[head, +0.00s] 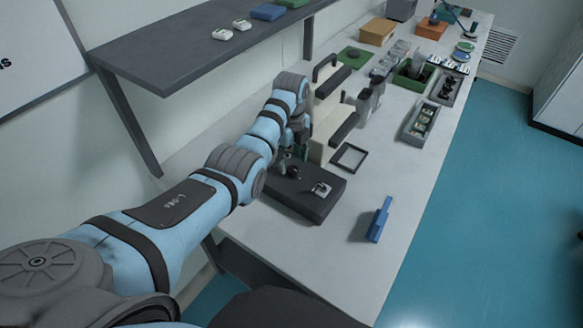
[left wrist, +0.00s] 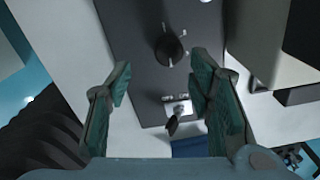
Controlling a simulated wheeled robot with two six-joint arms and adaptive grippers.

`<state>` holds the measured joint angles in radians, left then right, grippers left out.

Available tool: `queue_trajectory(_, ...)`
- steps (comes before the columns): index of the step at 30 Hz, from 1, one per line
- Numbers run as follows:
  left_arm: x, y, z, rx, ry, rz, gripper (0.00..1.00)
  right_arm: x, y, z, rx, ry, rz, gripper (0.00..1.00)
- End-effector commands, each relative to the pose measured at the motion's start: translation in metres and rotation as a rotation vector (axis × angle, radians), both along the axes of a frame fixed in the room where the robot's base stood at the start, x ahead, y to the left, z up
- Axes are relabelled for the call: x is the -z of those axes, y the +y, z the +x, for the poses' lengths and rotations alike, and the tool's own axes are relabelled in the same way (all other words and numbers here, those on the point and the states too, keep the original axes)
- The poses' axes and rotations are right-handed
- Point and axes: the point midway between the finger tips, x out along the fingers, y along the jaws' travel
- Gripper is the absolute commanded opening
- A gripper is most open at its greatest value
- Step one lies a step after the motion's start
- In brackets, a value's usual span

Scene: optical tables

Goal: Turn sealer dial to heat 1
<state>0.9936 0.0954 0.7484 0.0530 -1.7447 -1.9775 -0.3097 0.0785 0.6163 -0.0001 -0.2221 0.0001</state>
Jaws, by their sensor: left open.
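A dark flat box (head: 322,205) lies on the near part of the long table. It carries a round black dial (head: 293,173), partly crowded by my arm, and a small silver fitting (head: 321,189). In the left wrist view the black dial (left wrist: 169,49) has a pale mark at its edge, and other pale marks sit around it on the dark panel (left wrist: 135,35). Heat numbers cannot be read. My left gripper (left wrist: 161,72) is open and empty, its two green-padded fingers apart. The dial shows beyond and between the fingertips, with no visible contact. My right gripper is not in view.
A beige and black machine (head: 322,145) stands right behind the box, close to my left gripper. A dark shelf (head: 180,60) overhangs at left. The table's front right is clear.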

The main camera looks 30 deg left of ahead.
Motion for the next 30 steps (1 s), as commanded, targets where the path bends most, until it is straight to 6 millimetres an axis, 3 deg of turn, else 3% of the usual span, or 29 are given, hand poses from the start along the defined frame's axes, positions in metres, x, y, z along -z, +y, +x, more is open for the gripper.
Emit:
queue_trajectory(1,0.014,0.000,0.000,0.000,0.003,-0.001,0.48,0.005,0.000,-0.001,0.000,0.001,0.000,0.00)
queue_trajectory(5,0.033,0.000,0.001,0.000,0.001,0.000,0.48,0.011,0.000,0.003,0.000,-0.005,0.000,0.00)
queue_trajectory(14,0.037,0.000,0.001,-0.001,0.000,0.000,0.48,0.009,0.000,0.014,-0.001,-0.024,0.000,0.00)
queue_trajectory(23,0.036,0.000,0.000,-0.001,0.001,0.000,0.00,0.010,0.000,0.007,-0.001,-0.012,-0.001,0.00)
queue_trajectory(30,0.037,0.000,0.000,-0.012,0.002,0.001,0.00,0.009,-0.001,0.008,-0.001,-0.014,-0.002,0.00)
